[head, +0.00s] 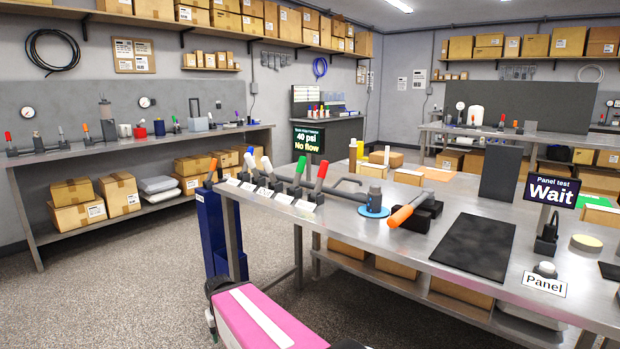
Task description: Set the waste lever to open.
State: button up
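A black screen (309,141) reads "40 psi No flow". Another sign (551,190) reads "Panel test Wait", above a "Panel" label (544,284). A black mat (473,246) lies on the bench (385,258). Open floor (130,290) lies to the left.

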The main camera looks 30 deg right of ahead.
aim_at(323, 168)
jog(key=z, duration=0.85)
